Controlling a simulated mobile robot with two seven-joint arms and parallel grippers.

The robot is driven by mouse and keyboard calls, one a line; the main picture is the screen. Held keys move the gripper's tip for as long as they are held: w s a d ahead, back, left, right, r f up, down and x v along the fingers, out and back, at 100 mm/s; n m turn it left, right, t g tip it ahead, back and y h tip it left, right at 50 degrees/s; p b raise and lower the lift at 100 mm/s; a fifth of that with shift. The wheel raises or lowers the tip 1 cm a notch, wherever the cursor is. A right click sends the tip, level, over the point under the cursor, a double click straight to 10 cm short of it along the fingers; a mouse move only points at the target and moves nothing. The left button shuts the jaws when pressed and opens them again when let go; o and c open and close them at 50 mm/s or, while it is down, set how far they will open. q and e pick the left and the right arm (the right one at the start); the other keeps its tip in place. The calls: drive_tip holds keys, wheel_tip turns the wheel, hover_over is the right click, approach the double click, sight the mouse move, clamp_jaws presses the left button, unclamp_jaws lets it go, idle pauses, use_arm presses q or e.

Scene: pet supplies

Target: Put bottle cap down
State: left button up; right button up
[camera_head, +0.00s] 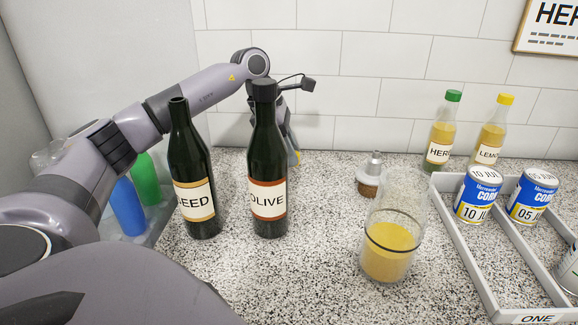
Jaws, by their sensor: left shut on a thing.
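My left gripper (292,150) points down behind the dark OLIVE bottle (267,165), near the back of the counter. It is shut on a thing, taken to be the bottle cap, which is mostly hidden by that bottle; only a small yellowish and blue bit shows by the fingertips. The OLIVE bottle stands upright with a dark top. The dark bottle with a label ending in EED (192,170) stands upright to its left, its neck open. My right gripper is not in view.
A cork-based metal stopper (371,175) stands behind a glass of yellow contents (390,262). A grey tray (476,270) with cans is at right, two small capped bottles (440,135) behind it. The speckled counter's middle is clear.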

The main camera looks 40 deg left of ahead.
use_arm(q)
wheel_tip(320, 180, down, 4)
drive_tip(key=shift+f, duration=0.1)
drive_tip(key=shift+f, duration=0.1)
drive_tip(key=o, duration=1)
